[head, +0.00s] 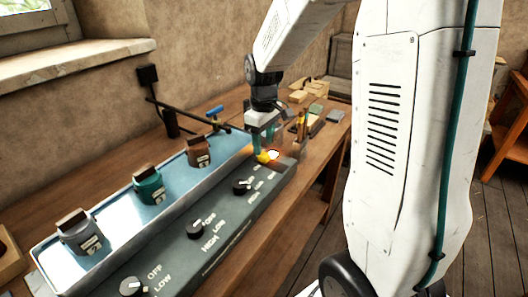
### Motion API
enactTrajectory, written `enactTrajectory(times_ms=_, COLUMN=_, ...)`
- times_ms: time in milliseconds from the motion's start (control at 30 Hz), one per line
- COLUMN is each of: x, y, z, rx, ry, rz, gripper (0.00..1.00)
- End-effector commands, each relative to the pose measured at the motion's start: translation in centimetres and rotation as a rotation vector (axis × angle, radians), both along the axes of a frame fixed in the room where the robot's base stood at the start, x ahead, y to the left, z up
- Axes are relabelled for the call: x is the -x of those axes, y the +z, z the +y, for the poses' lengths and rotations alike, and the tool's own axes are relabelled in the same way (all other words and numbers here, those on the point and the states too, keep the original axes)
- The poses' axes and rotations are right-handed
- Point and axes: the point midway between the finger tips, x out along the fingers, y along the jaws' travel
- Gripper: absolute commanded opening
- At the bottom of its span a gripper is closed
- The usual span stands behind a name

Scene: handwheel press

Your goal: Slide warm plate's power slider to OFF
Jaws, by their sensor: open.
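The warm plate is a long dark grey unit on the bench, with a front panel (215,256) and a pale metal top (115,222). Its panel carries several black knobs, one (195,229) mid-panel, beside OFF, LOW and HIGH lettering. My gripper (263,150) is open, pointing down at the panel's far right end. A small yellow piece (263,157) shows right at its fingertips, next to an orange glow (274,154). I cannot tell whether the yellow piece is the power slider or part of the fingers, nor whether they touch. The slider's position is not readable.
A grey jar (80,236), a teal jar (148,186) and a brown jar (199,152) stand on the plate's top. A dark bar (185,110) runs behind them toward my gripper. Small tools and blocks lie on the wooden bench (318,140) beyond.

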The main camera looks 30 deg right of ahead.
Motion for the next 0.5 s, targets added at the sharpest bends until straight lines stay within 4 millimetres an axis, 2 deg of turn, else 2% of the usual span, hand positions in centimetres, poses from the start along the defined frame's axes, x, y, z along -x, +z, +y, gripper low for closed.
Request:
enactTrajectory(times_ms=33, x=0.1, y=-1.0, z=0.0, rx=-0.001, ry=-0.001, rz=0.004, gripper=0.49)
enactTrajectory(times_ms=200, x=0.1, y=-3.1, z=0.0, rx=-0.001, ry=-0.001, rz=0.004, gripper=0.49)
enactTrajectory(times_ms=500, x=0.0, y=-4.0, z=0.0, rx=0.000, ry=-0.001, rz=0.000, gripper=0.49)
